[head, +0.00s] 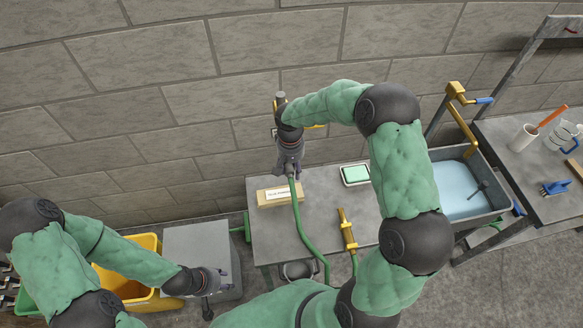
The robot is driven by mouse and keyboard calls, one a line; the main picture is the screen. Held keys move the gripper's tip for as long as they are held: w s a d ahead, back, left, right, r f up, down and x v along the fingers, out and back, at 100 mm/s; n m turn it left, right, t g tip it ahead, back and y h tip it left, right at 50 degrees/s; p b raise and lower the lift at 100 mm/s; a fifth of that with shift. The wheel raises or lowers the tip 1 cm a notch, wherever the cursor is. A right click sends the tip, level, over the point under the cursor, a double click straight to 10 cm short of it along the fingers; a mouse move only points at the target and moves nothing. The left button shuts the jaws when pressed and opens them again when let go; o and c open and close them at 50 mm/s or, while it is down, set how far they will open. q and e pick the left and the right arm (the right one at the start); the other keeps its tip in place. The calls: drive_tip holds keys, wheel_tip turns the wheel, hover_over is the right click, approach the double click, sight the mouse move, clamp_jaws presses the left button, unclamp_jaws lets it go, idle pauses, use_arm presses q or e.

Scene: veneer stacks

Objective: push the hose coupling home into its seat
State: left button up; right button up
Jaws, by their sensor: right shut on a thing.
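My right gripper (289,168) points down above the back of the grey table and is shut on the upper end of a green hose (301,226). The coupling at that end is mostly hidden by the fingers. The hose hangs from the gripper and runs down across the table and over its front edge. A brass fitting (347,230) with a yellow band lies on the table to the right, with a green hose at its lower end. I cannot make out the seat for certain. My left gripper (216,282) is low at the left, over a grey box; its fingers are too small to read.
A wooden block with a white label (279,193) sits at the table's left, close to the hose. A green pad in a tray (355,174) lies at the back. A water-filled sink (452,190) stands right; a yellow bin (148,243) stands left. The wall is close behind.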

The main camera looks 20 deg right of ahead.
drive_tip(key=shift+w+d, duration=0.1)
drive_tip(key=shift+w, duration=0.15)
idle(0.3)
drive_tip(key=shift+s, duration=0.2)
idle(0.5)
drive_tip(key=shift+h+b, duration=0.3)
drive_tip(key=shift+b, duration=0.2)
idle(0.5)
drive_tip(key=shift+w+r, duration=0.1)
drive_tip(key=shift+w, duration=0.05)
idle(0.6)
idle(0.3)
drive_tip(key=shift+s+y, duration=0.2)
drive_tip(key=shift+y, duration=0.4)
drive_tip(key=shift+w, duration=0.3)
idle(1.1)
drive_tip(key=shift+s, duration=0.3)
idle(0.4)
